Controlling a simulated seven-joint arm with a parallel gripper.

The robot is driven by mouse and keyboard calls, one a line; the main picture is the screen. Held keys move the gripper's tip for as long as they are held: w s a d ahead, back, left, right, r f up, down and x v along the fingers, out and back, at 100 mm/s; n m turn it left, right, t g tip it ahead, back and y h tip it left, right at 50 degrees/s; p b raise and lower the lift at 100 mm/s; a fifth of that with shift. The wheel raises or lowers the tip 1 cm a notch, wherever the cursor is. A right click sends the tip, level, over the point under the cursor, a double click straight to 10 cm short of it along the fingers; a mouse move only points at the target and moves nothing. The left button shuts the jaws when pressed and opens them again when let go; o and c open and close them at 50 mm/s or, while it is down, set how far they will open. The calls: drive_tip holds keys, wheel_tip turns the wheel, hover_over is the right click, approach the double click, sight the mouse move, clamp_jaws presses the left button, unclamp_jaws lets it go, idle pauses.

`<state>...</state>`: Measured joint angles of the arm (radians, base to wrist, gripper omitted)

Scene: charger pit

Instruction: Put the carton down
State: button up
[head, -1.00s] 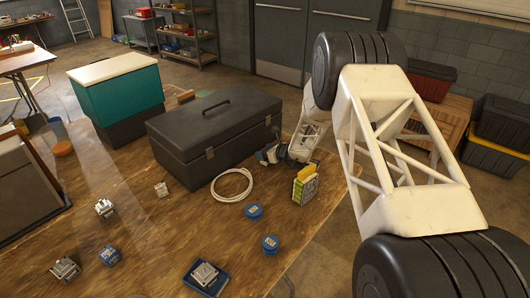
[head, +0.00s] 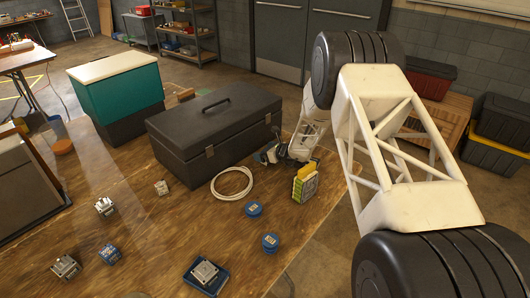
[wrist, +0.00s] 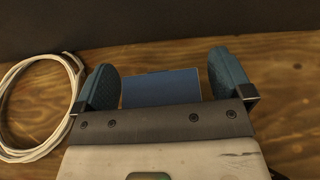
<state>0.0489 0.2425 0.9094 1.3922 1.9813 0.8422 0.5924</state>
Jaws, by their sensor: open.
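A blue box-shaped thing (wrist: 161,88), which looks like the carton, sits between the fingers of my gripper (wrist: 163,86) in the wrist view. A narrow gap shows on each side, so the gripper is open around it. Wood shows close behind the box; its base is hidden, so I cannot tell how it meets the table. In the head view my gripper (head: 268,156) is low at the right end of the dark toolbox, and the blue box is not clearly visible there.
The dark toolbox (head: 214,136) stands just behind my gripper. A white cable coil (head: 232,184) lies to its left. A yellow-topped box (head: 305,184) stands close to its right near the table edge. Two blue round tins (head: 270,243) are in front. Bare wood (head: 160,235) lies at front left.

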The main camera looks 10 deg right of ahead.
drive_tip(key=shift+v, duration=0.9)
drive_tip(key=r, duration=0.6)
drive_tip(key=shift+s+d, duration=0.35)
drive_tip(key=shift+r, duration=0.75)
drive_tip(key=shift+r, duration=0.1)
